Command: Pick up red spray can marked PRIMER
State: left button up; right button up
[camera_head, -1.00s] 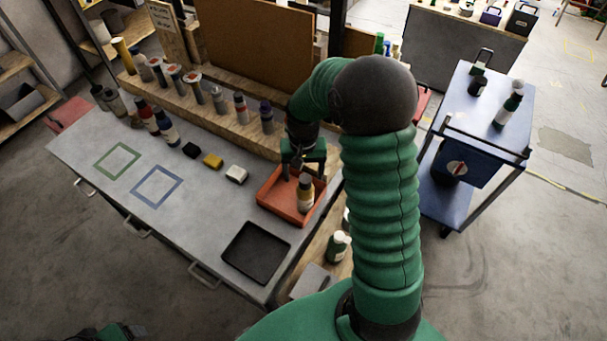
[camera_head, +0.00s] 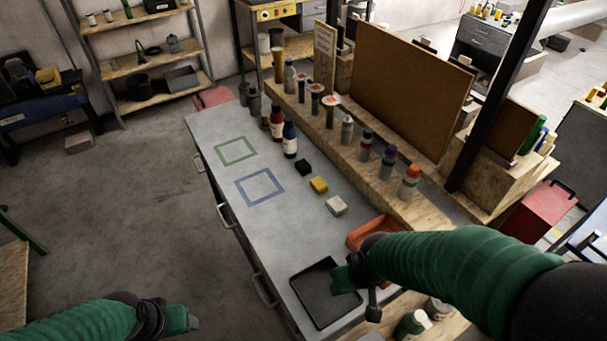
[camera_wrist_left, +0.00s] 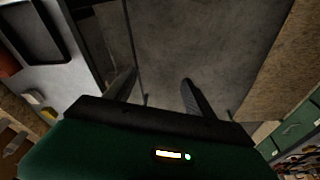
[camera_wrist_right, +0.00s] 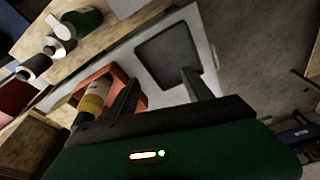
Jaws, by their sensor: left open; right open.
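A red can (camera_head: 277,122) stands upright on the grey bench, next to a dark blue can (camera_head: 290,140); its lettering is too small to read. A grey can with an orange-red top (camera_head: 409,182) stands on the wooden ledge. My right gripper (camera_head: 357,288) is open and empty above the black tray's right side, well to the near right of the red can. Its fingers also show in the right wrist view (camera_wrist_right: 160,92). My left gripper (camera_head: 192,318) is low at the left, off the bench's front; the left wrist view shows it open and empty (camera_wrist_left: 156,88).
The black tray (camera_head: 308,303) and orange bin (camera_head: 358,238) lie at the bench's near end. A yellow-banded can (camera_wrist_right: 92,100) stands in the bin. Black, yellow and white blocks (camera_head: 336,206) lie mid-bench. Green and blue outlined squares (camera_head: 240,190) are empty. Several cans line the ledge.

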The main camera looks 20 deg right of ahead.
aim_at(277, 120)
jog(key=i+j+z, duration=0.1)
jog(key=z, duration=0.35)
jog(key=j+z, duration=0.1)
jog(key=z, duration=0.35)
jog(key=i+j+z, duration=0.1)
jog(key=z, duration=0.35)
jog(key=j+z, duration=0.2)
jog(key=j, duration=0.35)
jog(key=i+j+z, duration=0.15)
jog(key=j, duration=0.45)
jog(key=j+z, duration=0.2)
jog(key=j, duration=0.35)
jog(key=k+j+z, duration=0.2)
jog(key=j, duration=0.35)
jog(key=j+z, duration=0.15)
jog(key=j, duration=0.4)
jog(key=k+j+z, duration=0.2)
jog(key=j, duration=0.8)
jog(key=k+j, duration=0.15)
jog(key=j, duration=0.7)
jog(key=k, duration=0.05)
